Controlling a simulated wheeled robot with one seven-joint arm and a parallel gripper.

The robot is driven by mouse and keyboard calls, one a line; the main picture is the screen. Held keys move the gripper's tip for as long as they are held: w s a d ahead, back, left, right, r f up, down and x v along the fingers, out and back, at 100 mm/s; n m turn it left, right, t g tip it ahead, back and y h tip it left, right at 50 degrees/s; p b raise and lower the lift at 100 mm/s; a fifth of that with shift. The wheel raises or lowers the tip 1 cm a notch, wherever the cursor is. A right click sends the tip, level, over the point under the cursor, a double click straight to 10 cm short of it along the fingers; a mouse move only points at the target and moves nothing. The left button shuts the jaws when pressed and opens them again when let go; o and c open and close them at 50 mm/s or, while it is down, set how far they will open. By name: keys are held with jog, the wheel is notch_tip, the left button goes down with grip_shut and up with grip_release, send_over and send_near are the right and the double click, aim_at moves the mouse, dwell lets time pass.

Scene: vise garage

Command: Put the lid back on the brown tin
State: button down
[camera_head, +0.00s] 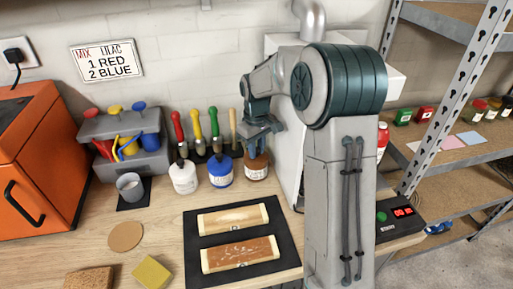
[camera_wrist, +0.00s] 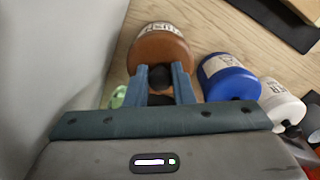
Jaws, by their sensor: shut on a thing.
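The brown tin (camera_head: 257,168) stands on the bench at the right end of a row of tins, with a pale label on its front. It also shows in the wrist view (camera_wrist: 160,48). My gripper (camera_head: 258,146) is directly over the tin, pointing down. In the wrist view its two blue-grey fingers (camera_wrist: 159,80) are shut on a dark round knob (camera_wrist: 159,77), which appears to be the lid's. The fingers and gripper body hide much of the lid. I cannot tell whether it touches the tin's rim.
A blue tin (camera_head: 220,172) and a white tin (camera_head: 183,178) stand close on the left. A white cabinet side (camera_head: 290,165) rises close on the right. A dark mat (camera_head: 243,277) with two wooden pieces lies in front. A grey cup (camera_head: 130,187) stands farther left.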

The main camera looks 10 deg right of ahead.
jog(key=c, duration=0.7)
grip_release()
jog(key=shift+r+p, duration=2.6)
jog(key=shift+r, duration=0.9)
grip_shut()
jog(key=shift+f, duration=0.2)
